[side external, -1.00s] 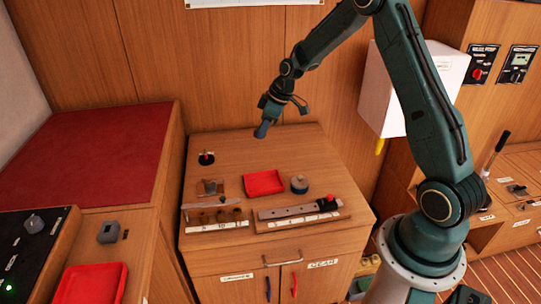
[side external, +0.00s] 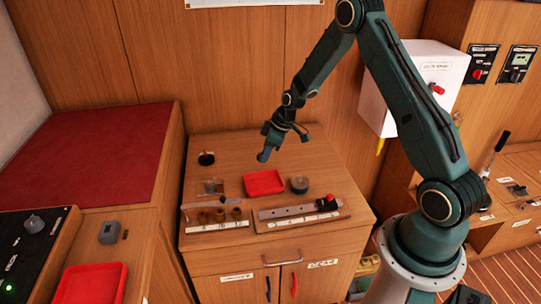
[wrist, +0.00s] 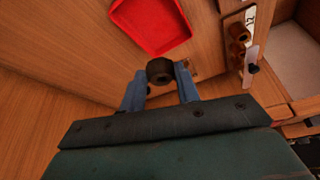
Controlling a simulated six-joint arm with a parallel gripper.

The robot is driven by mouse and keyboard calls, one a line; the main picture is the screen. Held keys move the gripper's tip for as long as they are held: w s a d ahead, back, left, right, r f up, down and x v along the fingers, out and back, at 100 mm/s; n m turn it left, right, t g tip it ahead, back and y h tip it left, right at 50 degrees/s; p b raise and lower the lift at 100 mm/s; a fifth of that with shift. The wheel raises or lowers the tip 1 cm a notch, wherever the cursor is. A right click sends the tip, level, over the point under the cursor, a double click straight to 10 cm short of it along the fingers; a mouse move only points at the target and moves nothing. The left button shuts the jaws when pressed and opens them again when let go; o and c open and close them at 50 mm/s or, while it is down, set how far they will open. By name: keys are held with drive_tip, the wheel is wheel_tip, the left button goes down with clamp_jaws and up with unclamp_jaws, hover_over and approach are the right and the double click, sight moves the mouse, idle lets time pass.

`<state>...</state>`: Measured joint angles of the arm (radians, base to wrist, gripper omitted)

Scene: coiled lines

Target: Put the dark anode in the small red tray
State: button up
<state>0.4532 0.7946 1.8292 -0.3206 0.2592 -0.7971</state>
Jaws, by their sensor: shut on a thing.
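The dark anode (wrist: 160,70) is a short dark cylinder with a hole in its end, held between my two blue fingers in the wrist view. My gripper (wrist: 160,85) is shut on it. In the side view my gripper (side external: 266,152) hangs above the cabinet top, just behind and above the small red tray; the anode cannot be made out there. The small red tray (side external: 264,182) lies on the cabinet top and looks empty. It also shows in the wrist view (wrist: 150,25), beyond the anode, which is apart from it.
A labelled rack (side external: 220,219) with several brown cylinders stands in front of the tray. A round dark puck (side external: 299,185) is right of the tray, and a strip (side external: 290,212) with a red knob lies in front. Another red tray (side external: 92,284) is at lower left.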

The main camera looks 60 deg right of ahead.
hover_over(263, 185)
drive_tip(key=s, duration=0.1)
drive_tip(key=f, duration=0.7)
drive_tip(key=shift+s+d+f, duration=0.2)
drive_tip(key=shift+d+f, duration=0.05)
drive_tip(key=shift+f, duration=0.1)
drive_tip(key=shift+f, duration=1.9)
drive_tip(key=shift+f, duration=0.15)
drive_tip(key=o, duration=1)
drive_tip(key=shift+o, duration=0.2)
drive_tip(key=v, duration=1.2)
